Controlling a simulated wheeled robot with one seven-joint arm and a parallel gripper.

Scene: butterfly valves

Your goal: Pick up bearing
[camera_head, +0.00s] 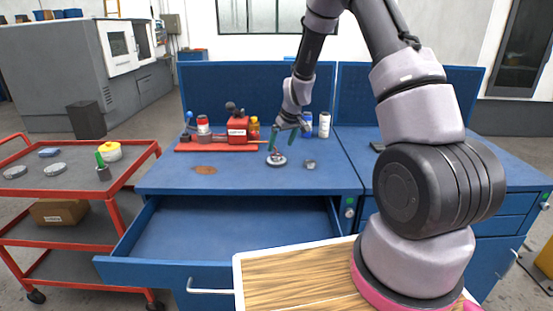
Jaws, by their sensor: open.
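My gripper (288,135) hangs over the blue workbench with its green fingers spread apart and nothing visible between them. A round grey disc-like part (276,160) lies on the bench just below the left finger; whether the finger touches it is too small to tell. A small grey metal piece (310,164) lies to its right, below the right finger and apart from it. Either part could be the bearing; I cannot tell which at this size.
A red tray (215,148) with a red box and bottles stands behind left. White bottles (324,125) stand behind right. A brown oval patch (205,170) marks the bench. The bench drawer (225,235) is pulled open. A red cart (85,190) stands left.

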